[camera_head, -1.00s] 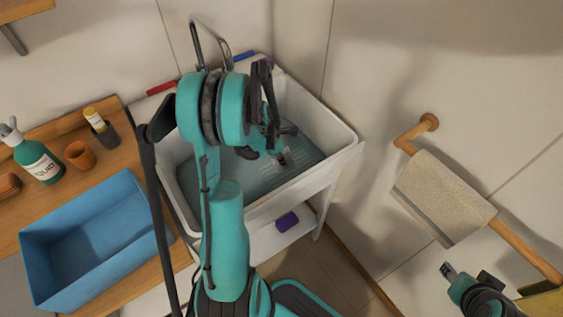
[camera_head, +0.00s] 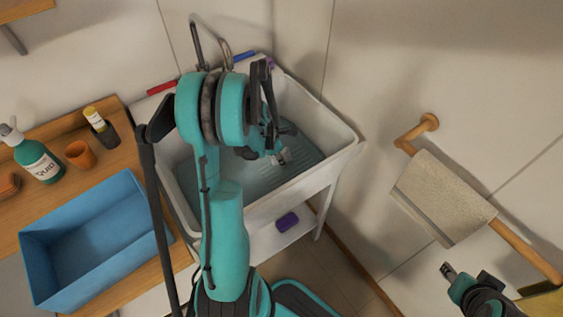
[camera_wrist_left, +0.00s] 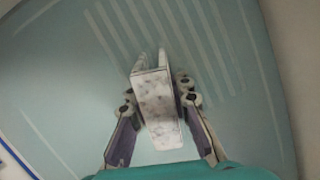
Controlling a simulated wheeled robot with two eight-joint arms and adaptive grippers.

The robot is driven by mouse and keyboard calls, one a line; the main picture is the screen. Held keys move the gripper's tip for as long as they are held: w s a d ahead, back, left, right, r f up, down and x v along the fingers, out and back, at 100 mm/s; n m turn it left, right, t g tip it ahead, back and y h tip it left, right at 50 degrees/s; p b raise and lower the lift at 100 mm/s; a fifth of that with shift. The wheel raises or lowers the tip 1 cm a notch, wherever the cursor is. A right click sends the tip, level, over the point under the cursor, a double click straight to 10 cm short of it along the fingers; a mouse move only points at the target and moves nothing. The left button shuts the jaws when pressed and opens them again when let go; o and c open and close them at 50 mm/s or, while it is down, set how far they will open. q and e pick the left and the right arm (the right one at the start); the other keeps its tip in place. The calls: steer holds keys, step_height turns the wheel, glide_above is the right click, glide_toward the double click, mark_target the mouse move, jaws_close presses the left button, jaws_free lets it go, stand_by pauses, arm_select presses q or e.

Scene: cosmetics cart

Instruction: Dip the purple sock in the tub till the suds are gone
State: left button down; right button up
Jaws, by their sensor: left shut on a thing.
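The white tub (camera_head: 345,160) holds greenish water (camera_head: 255,178) over a ribbed floor. My left gripper (camera_head: 281,157) is inside the tub's outline, pointing down. In the left wrist view, the gripper (camera_wrist_left: 158,92) is shut on a whitish, grey-speckled block-like piece (camera_wrist_left: 158,105). It looks suds-covered and is probably the sock; no clear purple shows on it. Whether it touches the water I cannot tell. My right gripper (camera_head: 448,270) is at the lower right, well away from the tub; its jaw state is unclear.
A blue bin (camera_head: 130,190), an orange cup (camera_head: 80,154) and a pump bottle (camera_head: 38,160) are on the wooden counter at left. A faucet (camera_head: 197,45) rises behind the tub. A purple block (camera_head: 288,221) lies on the lower shelf. A towel (camera_head: 440,195) hangs on a rail at right.

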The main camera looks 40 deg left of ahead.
arm_select(q)
steer(key=shift+w, duration=0.2)
steer(key=shift+s, duration=0.4)
steer(key=shift+w, duration=0.4)
stand_by(0.3)
steer(key=shift+r+p, duration=0.35)
steer(key=shift+r, duration=0.1)
step_height(320, 180, up, 22)
steer(key=p, duration=1.6)
stand_by(1.1)
